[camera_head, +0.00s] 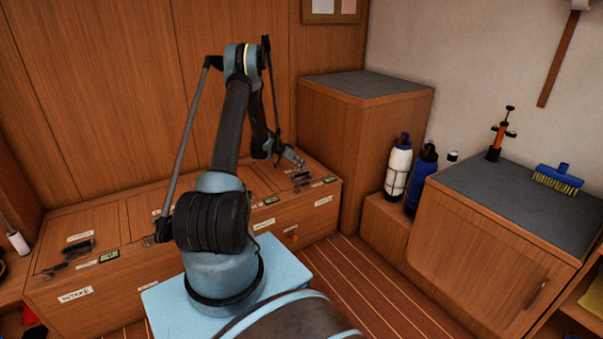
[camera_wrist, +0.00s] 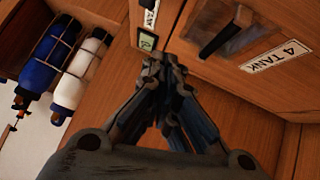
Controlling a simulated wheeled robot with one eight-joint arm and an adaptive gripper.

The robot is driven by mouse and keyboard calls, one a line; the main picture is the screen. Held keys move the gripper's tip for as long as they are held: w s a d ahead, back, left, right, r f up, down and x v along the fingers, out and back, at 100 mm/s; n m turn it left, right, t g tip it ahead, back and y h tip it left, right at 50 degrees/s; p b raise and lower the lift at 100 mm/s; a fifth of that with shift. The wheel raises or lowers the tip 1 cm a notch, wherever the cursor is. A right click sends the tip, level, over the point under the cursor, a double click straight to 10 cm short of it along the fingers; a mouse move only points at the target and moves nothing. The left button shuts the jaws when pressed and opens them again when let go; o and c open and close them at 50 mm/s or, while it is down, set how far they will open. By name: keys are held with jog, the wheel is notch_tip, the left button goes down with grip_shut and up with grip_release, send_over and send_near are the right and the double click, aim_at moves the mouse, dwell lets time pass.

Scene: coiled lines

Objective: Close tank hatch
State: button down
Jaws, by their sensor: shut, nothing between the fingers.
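The bench (camera_head: 110,225) along the back wall has several wooden hatch panels in its top, with dark latches and white labels. In the head view the panels look flat; I cannot tell whether one is slightly raised. My gripper (camera_head: 294,158) is over the right end of the bench, just above the right-hand panel. In the wrist view my gripper (camera_wrist: 165,65) has its fingertips together with nothing between them. Beyond them are a small green display (camera_wrist: 148,40), a dark handle bar (camera_wrist: 220,38) and a label reading "4 TANK" (camera_wrist: 275,57).
A tall wooden cabinet (camera_head: 325,130) stands right of the bench. White (camera_head: 398,168) and blue (camera_head: 421,180) bottles stand in racks beyond it. A grey-topped cabinet (camera_head: 520,205) at right carries an orange pump (camera_head: 497,140) and a blue brush (camera_head: 558,179). The striped floor (camera_head: 350,275) between is clear.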

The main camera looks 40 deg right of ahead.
jog(key=w+a+r+n+t+y, duration=0.15)
jog(key=a+r+n, duration=0.25)
jog(key=a+r, duration=1.65)
jog(key=s+a+r+n+t+y, duration=0.1)
jog(key=s+a+r+n, duration=0.2)
jog(key=a, duration=0.6)
jog(key=s+a+r+n+t+y, duration=0.1)
jog(key=s+a+r, duration=0.3)
jog(key=a+r, duration=0.3)
jog(key=s+a+n+t+y, duration=0.15)
jog(key=s+a+n, duration=0.35)
jog(key=s+a, duration=0.85)
jog(key=s+a+f+n+y, duration=0.2)
jog(key=s+a+f, duration=0.1)
jog(key=s+a, duration=0.3)
jog(key=s+a+f+n+y, duration=0.1)
jog(key=s+a+f+n, duration=0.2)
jog(key=s+a, duration=0.4)
jog(key=shift+s+a+y, duration=0.15)
jog(key=shift+a+y, duration=0.25)
jog(key=shift+a, duration=0.1)
